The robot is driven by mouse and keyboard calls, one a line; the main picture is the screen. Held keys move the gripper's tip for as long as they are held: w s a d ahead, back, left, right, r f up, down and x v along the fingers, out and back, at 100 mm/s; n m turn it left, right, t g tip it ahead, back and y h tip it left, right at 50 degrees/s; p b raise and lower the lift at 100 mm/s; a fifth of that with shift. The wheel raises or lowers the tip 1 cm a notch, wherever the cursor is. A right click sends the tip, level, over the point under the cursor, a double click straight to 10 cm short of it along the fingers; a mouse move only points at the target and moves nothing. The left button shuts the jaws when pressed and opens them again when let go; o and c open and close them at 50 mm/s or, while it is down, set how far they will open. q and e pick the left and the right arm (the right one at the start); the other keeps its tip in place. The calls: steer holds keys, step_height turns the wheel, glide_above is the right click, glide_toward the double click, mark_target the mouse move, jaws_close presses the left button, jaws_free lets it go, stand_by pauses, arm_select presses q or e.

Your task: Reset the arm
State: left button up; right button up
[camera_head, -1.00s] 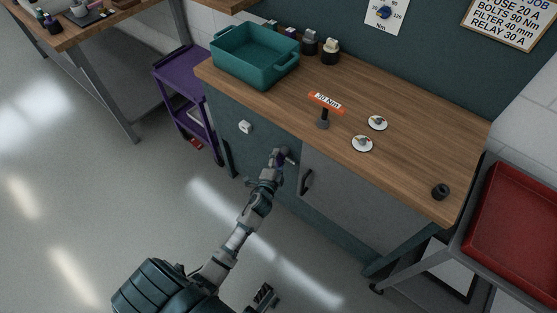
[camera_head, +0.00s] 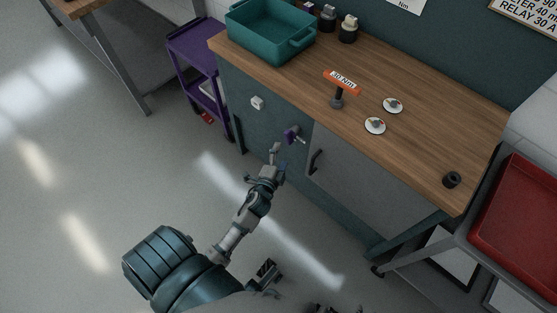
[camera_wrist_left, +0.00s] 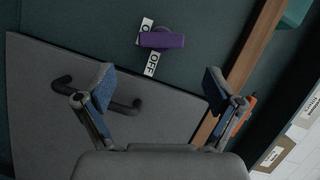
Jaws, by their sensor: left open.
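A purple knob (camera_head: 291,134) sits on the dark green cabinet front, left of the grey door. In the left wrist view the purple knob (camera_wrist_left: 162,40) lies across a white strip, with "OFF" readable at the lower end and part of the other label covered. My left gripper (camera_head: 278,160) is below the knob, apart from it. In the left wrist view the two fingers of my left gripper (camera_wrist_left: 158,88) are spread wide with nothing between them. Small dark parts of my body show at the bottom edge; I cannot tell whether they include my right gripper.
The wooden worktop (camera_head: 420,140) carries a teal bin (camera_head: 270,35), an orange "30 Nm" sign (camera_head: 342,82) and two white discs. A black door handle (camera_head: 315,161) is right of the knob. A purple cart (camera_head: 200,45) and red tray (camera_head: 520,215) flank the cabinet. Floor at left is clear.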

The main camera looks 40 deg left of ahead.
arm_select(q)
steer(key=v, duration=0.3)
steer(key=shift+s, duration=0.1)
steer(key=s+d+f+n+g+h+p, duration=0.2)
steer(key=s+d+f+n+g+p, duration=0.15)
steer(key=s+f, duration=0.4)
steer(key=s+d+f+n+g+h+p, duration=0.15)
steer(key=s+f+g+p, duration=0.3)
steer(key=f, duration=0.55)
steer(key=s+d+f+n+g+p, duration=0.2)
steer(key=s+f+g, duration=0.1)
steer(key=s, duration=0.6)
steer(key=s+d+f+n+g+h+p, duration=0.1)
steer(key=s+d+f+n+g+p, duration=0.1)
steer(key=s+f, duration=0.3)
steer(key=s+d+g, duration=0.1)
steer(key=s, duration=0.3)
steer(key=shift+d+f, duration=0.2)
arm_select(e)
steer(key=s+d+f+g, duration=0.1)
steer(key=s+f, duration=0.3)
steer(key=f, duration=0.4)
steer(key=s+d+f+g, duration=0.1)
steer(key=s+f, duration=0.3)
steer(key=f, duration=0.5)
steer(key=shift+s+f+g+h, duration=0.2)
steer(key=shift+s+g+h, duration=0.2)
steer(key=shift+g, duration=0.5)
